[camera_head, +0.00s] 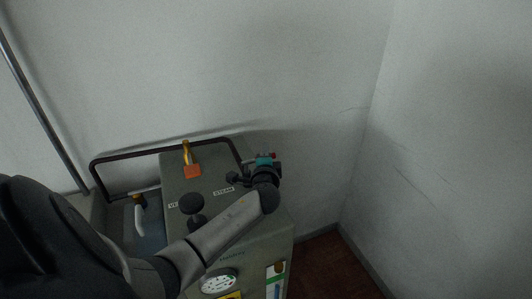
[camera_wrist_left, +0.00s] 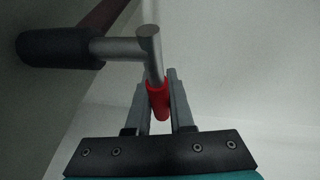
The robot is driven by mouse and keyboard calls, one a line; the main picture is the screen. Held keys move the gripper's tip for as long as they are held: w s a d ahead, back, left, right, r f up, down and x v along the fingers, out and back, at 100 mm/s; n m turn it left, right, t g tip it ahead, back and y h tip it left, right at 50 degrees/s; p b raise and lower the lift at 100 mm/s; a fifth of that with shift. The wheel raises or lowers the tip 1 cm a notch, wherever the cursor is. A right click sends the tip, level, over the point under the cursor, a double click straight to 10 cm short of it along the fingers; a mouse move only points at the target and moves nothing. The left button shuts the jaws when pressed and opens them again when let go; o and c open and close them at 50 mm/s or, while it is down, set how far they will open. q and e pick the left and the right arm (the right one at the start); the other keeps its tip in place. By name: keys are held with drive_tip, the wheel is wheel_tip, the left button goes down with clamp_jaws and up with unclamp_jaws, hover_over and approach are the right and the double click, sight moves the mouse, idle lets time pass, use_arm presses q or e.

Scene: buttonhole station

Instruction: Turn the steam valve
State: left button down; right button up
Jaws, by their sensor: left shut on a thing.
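The steam valve shows in the left wrist view as a grey metal stem with a crossbar (camera_wrist_left: 122,48) and a red-sleeved end (camera_wrist_left: 158,103). My left gripper (camera_wrist_left: 157,90) is shut on that red sleeve, with one finger on each side. In the head view my left gripper (camera_head: 264,162) is at the machine's back right corner, beyond the STEAM label (camera_head: 223,191). A small bit of red (camera_head: 273,155) shows beside it; my wrist hides most of the valve there. My right gripper is in neither view.
The grey machine (camera_head: 215,174) has a black knob (camera_head: 191,203), an orange tag (camera_head: 193,171), a dial gauge (camera_head: 218,281) and a dark rail (camera_head: 150,149) behind. A white-handled part (camera_head: 138,220) is at left. Walls stand close behind and right; brown floor (camera_head: 325,265) is bare.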

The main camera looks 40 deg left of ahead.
use_arm(q)
drive_tip(key=shift+s+d+m+t+h+p, duration=0.2)
drive_tip(key=shift+d+m+t+h, duration=0.35)
drive_tip(key=shift+m+h, duration=0.3)
drive_tip(key=shift+s+d+m+t+h+p, duration=0.1)
drive_tip(key=shift+d+m+t+h+p, duration=0.25)
drive_tip(key=shift+m+h, duration=0.5)
drive_tip(key=shift+s+d+m+t+h+p, duration=0.15)
drive_tip(key=shift+d+m+t+h, duration=0.5)
drive_tip(key=shift+h, duration=0.45)
drive_tip(key=shift+a, duration=0.1)
drive_tip(key=c, duration=0.8)
unclamp_jaws()
